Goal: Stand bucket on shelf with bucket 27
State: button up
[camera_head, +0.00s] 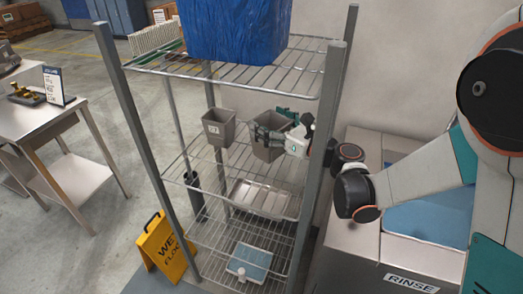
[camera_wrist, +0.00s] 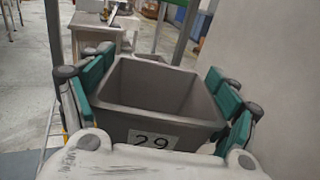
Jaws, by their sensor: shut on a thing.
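A grey-brown bucket labelled 29 (camera_wrist: 150,112) is between the green pads of my gripper (camera_wrist: 160,90), upright and seemingly empty. In the head view this bucket (camera_head: 266,150) is at the middle shelf (camera_head: 185,170) of the wire rack, partly hidden by my gripper (camera_head: 277,130). My gripper is shut on it. I cannot tell whether its base touches the shelf. A second grey bucket (camera_head: 218,128), with a white label too small to read surely, stands upright to its left, with a small gap between.
A blue-covered load (camera_head: 235,30) sits on the rack's top shelf. A metal tray (camera_head: 262,197) and a blue-and-white item (camera_head: 250,262) are lower down. Rack posts (camera_head: 322,140) stand close to my arm. A yellow wet-floor sign (camera_head: 163,246) and a steel table (camera_head: 30,120) are left.

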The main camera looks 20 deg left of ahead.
aim_at(279, 150)
notch_tip(279, 150, down, 8)
jog(key=b, duration=0.3)
jog(key=shift+r, duration=0.1)
jog(key=o, duration=2)
jog(key=shift+d, duration=0.1)
jog(key=p+v, duration=0.2)
jog(key=v, duration=0.5)
jog(key=shift+s+d, duration=0.1)
jog(key=shift+d, duration=0.1)
